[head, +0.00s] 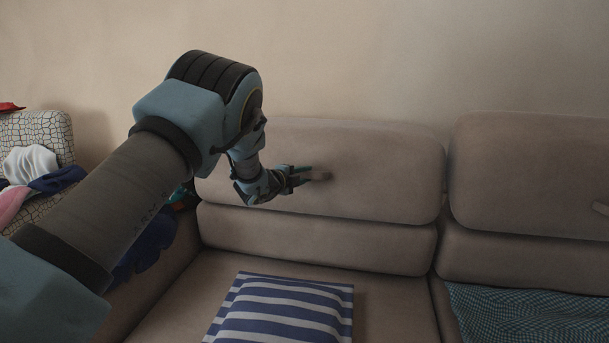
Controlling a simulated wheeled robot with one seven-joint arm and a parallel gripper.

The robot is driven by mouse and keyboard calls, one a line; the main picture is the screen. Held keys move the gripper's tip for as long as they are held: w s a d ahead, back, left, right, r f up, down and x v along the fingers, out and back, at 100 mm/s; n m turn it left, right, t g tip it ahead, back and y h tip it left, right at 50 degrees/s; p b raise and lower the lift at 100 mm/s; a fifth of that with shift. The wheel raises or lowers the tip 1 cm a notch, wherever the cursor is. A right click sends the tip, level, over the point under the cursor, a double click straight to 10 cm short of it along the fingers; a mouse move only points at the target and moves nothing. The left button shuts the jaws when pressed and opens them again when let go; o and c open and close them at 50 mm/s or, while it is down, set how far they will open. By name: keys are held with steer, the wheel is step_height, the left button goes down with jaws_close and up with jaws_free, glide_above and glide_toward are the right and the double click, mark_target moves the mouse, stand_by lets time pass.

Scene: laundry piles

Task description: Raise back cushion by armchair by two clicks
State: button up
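The back cushion by the armchair (380,165) is the left one of two brown-grey sofa back cushions in view. A small tab (321,177) shows on its front. My gripper (307,175) is at the cushion's front, with its fingertips at the left end of this tab. I cannot tell whether the fingers are closed on the tab or only beside it. My arm hides the cushion's left part. The armchair (60,128), with a cracked-pattern cover, stands at the far left, partly behind my arm.
The right back cushion (535,170) has a similar tab (600,208) at the picture's edge. A blue-and-white striped pillow (285,310) and a teal checked cloth (530,315) lie on the seat. Clothes (32,162) are piled on the armchair; dark blue cloth (150,245) hangs over the sofa's left arm.

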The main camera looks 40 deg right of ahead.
jaws_close()
stand_by(1.4)
